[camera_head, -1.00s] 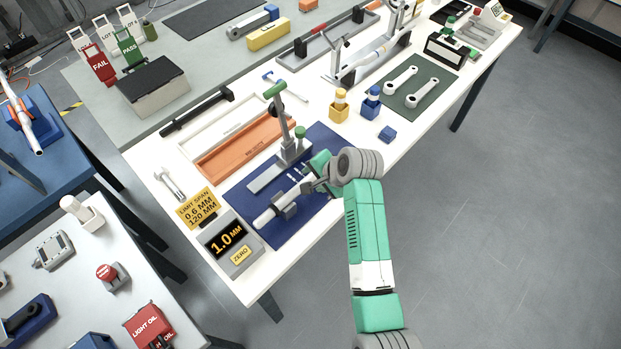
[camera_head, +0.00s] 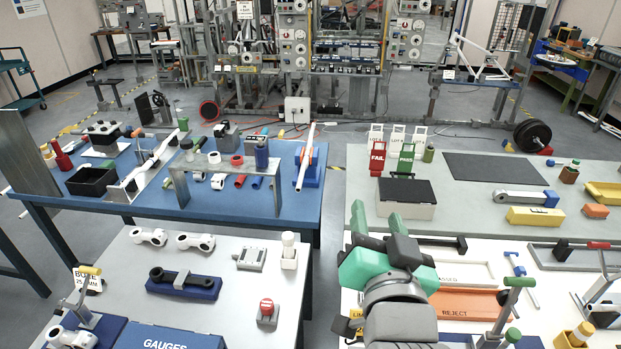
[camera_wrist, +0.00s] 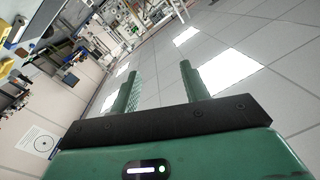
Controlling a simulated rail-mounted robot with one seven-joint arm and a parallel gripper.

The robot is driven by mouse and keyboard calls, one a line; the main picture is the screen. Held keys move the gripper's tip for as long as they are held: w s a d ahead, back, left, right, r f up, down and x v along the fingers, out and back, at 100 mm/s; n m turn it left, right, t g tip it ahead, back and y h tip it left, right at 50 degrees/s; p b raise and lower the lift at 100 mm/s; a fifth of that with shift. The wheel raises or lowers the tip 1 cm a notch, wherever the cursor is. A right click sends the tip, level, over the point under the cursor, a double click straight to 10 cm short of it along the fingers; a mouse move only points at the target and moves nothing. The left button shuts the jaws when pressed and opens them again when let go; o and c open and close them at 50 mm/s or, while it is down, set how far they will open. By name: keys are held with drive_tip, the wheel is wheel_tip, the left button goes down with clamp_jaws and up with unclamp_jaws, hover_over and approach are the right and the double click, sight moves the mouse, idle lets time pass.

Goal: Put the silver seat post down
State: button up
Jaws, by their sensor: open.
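I cannot make out the silver seat post for certain. A pale tube (camera_head: 306,155) leans on a blue stand on the blue table, apart from my gripper. The spot by the green-handled gauge stand (camera_head: 502,315), where a silver-white tube lay earlier, is mostly hidden by my arm.
An orange REJECT tray (camera_head: 468,305) lies right of my arm. Red FAIL (camera_head: 377,160) and green PASS (camera_head: 404,160) holders stand behind the grey box (camera_head: 406,203). A grey bench (camera_head: 205,260) with several parts is at left. A dark mat (camera_head: 494,169) is clear.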

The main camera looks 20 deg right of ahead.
drive_tip(key=s+a+r+n+t+y, duration=0.2)
drive_tip(key=s+a+r+n+t, duration=0.1)
drive_tip(key=a+r, duration=0.6)
drive_tip(key=s+a+r+n+t+y, duration=0.3)
drive_tip(key=s+a+r+n+t, duration=0.1)
drive_tip(key=s+a+r, duration=0.4)
drive_tip(key=a+r+n, duration=0.1)
drive_tip(key=a, duration=0.1)
drive_tip(key=shift+s+a+t, duration=0.2)
drive_tip(key=shift+a+t, duration=0.1)
drive_tip(key=shift+a, duration=0.1)
drive_tip(key=shift+o, duration=0.4)
drive_tip(key=shift+s+a, duration=0.1)
